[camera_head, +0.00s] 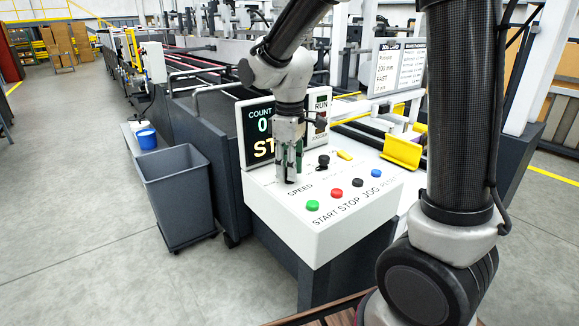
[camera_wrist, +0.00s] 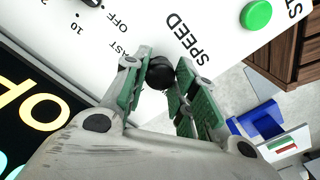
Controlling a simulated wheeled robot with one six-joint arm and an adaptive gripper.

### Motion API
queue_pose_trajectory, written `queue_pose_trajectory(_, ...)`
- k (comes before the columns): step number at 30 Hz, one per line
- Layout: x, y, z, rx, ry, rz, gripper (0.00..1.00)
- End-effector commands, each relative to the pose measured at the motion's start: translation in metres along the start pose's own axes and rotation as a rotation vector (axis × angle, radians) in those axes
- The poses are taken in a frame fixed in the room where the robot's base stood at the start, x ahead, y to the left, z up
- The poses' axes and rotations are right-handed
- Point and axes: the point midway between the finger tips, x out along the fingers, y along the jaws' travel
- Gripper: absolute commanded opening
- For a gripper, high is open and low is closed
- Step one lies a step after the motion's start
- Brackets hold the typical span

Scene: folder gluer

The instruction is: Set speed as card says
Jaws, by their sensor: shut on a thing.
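The white control panel (camera_head: 270,212) stands in front of the machine. My gripper (camera_head: 290,178) points down at its left part, above the word SPEED. In the wrist view, the green-padded fingers of my gripper (camera_wrist: 161,78) are closed on the black speed knob (camera_wrist: 160,70). The fingers cover the knob's sides, and I cannot tell where its pointer is. The label FAST shows beside it. The job card (camera_head: 384,68) stands behind the panel at right; its lines seem to read 200 mm and FAST.
A green button (camera_head: 312,205), red button (camera_head: 336,193), black button (camera_head: 358,183) and blue button (camera_head: 375,173) line the panel's front. A dark display (camera_head: 256,115) is partly hidden. A grey bin (camera_head: 180,185) stands left.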

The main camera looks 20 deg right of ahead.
Motion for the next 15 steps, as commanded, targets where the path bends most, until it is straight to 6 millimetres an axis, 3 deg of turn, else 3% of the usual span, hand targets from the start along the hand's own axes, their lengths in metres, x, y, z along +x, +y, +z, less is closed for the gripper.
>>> queue_pose_trajectory(15,-0.0008,0.0006,-0.0005,0.268,0.002,0.002,0.03)
